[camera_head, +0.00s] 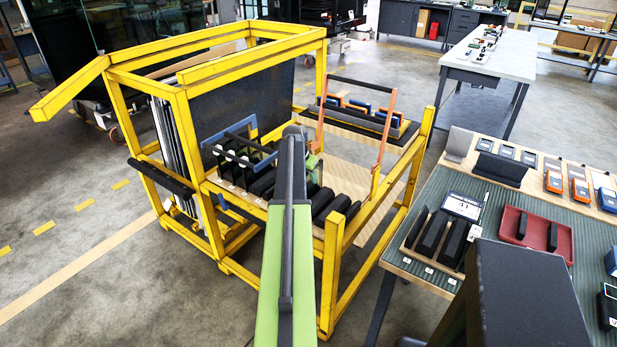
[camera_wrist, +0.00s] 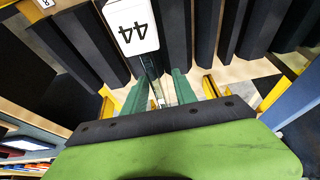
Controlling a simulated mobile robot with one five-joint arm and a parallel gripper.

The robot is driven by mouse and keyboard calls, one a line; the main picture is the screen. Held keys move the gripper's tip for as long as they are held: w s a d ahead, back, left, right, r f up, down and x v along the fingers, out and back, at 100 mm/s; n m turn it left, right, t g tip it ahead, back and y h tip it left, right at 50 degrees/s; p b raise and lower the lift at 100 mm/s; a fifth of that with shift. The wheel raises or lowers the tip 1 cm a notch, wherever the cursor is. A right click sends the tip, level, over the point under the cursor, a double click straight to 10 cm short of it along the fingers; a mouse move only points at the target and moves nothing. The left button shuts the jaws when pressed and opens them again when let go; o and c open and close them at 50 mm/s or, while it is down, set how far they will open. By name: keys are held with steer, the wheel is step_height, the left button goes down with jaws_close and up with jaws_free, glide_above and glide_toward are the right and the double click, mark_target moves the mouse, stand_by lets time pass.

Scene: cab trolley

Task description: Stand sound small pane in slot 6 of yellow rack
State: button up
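The yellow rack (camera_head: 332,235) is a tall frame with a row of dark padded slots (camera_head: 345,182) along its near side. My gripper (camera_wrist: 163,72) is low over these slots, and its two green fingers stand apart in the wrist view. In the head view my arm hides most of it. A thin, glassy edge (camera_wrist: 152,62) shows between and beyond the fingertips, beside a white card marked 44 (camera_wrist: 133,24); it looks like a pane edge, but I cannot tell its full shape or its slot. No gripping contact is clear.
A green-topped table (camera_head: 420,262) at the right holds a small rack of dark blocks (camera_head: 430,235), a red tray (camera_head: 535,232) and several devices. A blue frame (camera_head: 228,140) stands left of my arm. Orange posts (camera_head: 383,140) rise at the right. Floor at the left is clear.

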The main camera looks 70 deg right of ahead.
steer(key=p+v, duration=1.5)
steer(key=v, duration=0.2)
